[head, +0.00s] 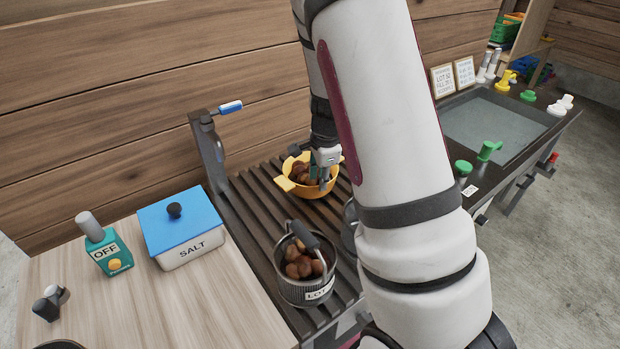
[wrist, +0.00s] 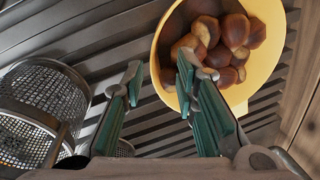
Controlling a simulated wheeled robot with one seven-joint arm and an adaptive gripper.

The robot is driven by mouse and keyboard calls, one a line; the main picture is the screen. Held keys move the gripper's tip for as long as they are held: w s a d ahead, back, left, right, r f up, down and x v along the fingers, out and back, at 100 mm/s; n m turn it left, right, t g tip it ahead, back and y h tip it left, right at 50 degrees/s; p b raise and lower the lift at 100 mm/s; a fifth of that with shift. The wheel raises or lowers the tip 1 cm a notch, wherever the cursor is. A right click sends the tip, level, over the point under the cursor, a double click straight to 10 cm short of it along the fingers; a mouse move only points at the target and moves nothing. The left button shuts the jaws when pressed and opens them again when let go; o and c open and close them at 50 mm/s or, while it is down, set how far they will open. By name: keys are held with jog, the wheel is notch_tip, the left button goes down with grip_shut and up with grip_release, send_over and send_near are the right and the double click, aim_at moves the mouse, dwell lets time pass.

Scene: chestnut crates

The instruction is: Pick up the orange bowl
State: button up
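The orange bowl (head: 308,192), yellow-orange with side handles, stands on the dark slatted rack and holds several brown chestnuts. It also shows in the wrist view (wrist: 263,73) at the upper right. My gripper (head: 326,168) points down at the bowl's right side in the head view. In the wrist view my gripper (wrist: 160,76) is open, with one green-padded finger left of the bowl's near-left rim and the other overlapping the bowl's inside. The rim appears between the fingers. I cannot tell how deep the tips are or whether they touch the bowl.
A mesh basket (wrist: 42,95) is at left in the wrist view.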

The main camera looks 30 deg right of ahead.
aim_at(318, 192)
jog(key=f, duration=0.4)
jog(key=shift+w+a+f, duration=0.1)
jog(key=shift+w+f, duration=0.25)
jog(key=shift+w, duration=0.05)
grip_shut()
jog(key=shift+r, duration=0.1)
